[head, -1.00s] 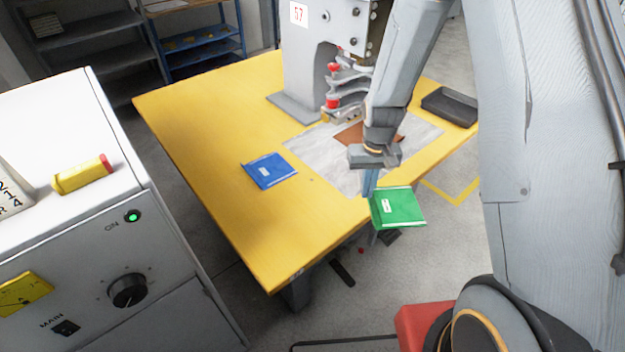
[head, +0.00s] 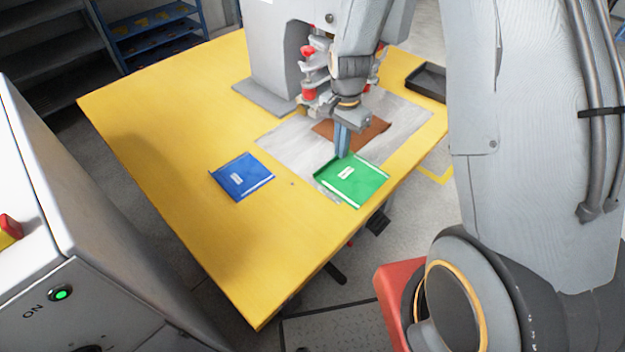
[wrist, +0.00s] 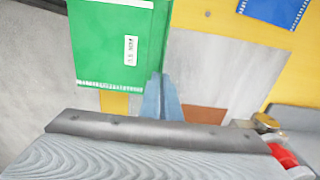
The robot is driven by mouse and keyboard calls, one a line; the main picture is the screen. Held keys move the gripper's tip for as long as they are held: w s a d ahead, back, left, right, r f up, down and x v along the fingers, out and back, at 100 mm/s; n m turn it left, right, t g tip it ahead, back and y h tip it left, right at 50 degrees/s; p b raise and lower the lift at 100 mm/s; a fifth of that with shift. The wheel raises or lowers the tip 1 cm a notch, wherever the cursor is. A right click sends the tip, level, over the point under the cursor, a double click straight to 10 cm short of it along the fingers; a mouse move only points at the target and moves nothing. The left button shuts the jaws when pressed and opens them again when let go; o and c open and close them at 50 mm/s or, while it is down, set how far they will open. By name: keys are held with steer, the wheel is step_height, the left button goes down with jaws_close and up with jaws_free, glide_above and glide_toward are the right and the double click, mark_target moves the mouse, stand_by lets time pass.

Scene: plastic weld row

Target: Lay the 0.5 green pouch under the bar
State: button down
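The green pouch (head: 351,181) has a small white label, too small to read surely, and a pale seam along its edge. My gripper (head: 342,153) is shut on the pouch's far edge and holds it flat by the front of the pale sheet on the yellow table. In the wrist view the fingers (wrist: 160,98) pinch the edge of the green pouch (wrist: 118,42). The grey press (head: 275,50) with red parts (head: 308,92) stands behind my gripper. My arm hides part of the press, and I cannot make out its bar clearly.
A blue pouch (head: 242,177) lies left on the yellow table (head: 165,140). A brown patch (head: 365,132) lies on the pale sheet (head: 285,141). A black tray (head: 427,82) sits at the right edge. A grey cabinet (head: 90,235) stands at left. The table's left is clear.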

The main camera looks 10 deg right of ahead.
steer(key=shift+w+f+m+b, duration=0.3)
steer(key=shift+f+m, duration=1.1)
steer(key=shift+m, duration=1.6)
steer(key=shift+w+f+m+b, duration=0.3)
steer(key=shift+f+m, duration=1.05)
steer(key=shift+m, duration=1.65)
steer(key=shift+w+f+m+b, duration=0.3)
steer(key=shift+f+m, duration=1.1)
steer(key=shift+m, duration=1.6)
steer(key=shift+f, duration=0.2)
steer(key=c, duration=2)
jaws_free()
steer(key=shift+r, duration=0.1)
